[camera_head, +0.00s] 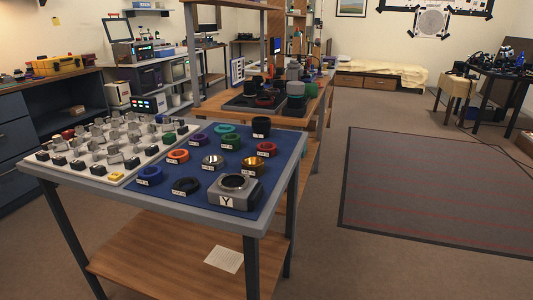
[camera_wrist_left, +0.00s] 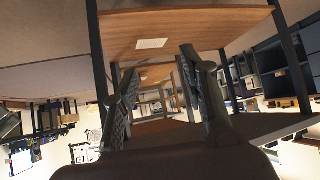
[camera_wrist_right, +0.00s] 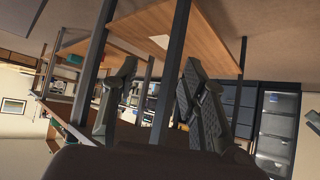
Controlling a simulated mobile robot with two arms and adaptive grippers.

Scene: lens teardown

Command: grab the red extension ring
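The red extension ring (camera_head: 266,149) lies on the blue mat (camera_head: 219,190) on the table, toward its right edge, with a small white label in front. In the head view it is among several other rings and apart from them. My grippers are outside the head view. My left gripper (camera_wrist_left: 157,66) is open and empty in its wrist view. My right gripper (camera_wrist_right: 160,68) is also open and empty in its wrist view. Neither wrist view shows the red ring; both show the table's lower shelf and legs.
Around the red ring are a black cylinder (camera_head: 261,127), a gold ring (camera_head: 253,167), a silver ring (camera_head: 213,161) and a teal ring (camera_head: 225,129). A grey camera body (camera_head: 235,191) marked Y sits at the front. A white tray (camera_head: 105,181) with small parts fills the left.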

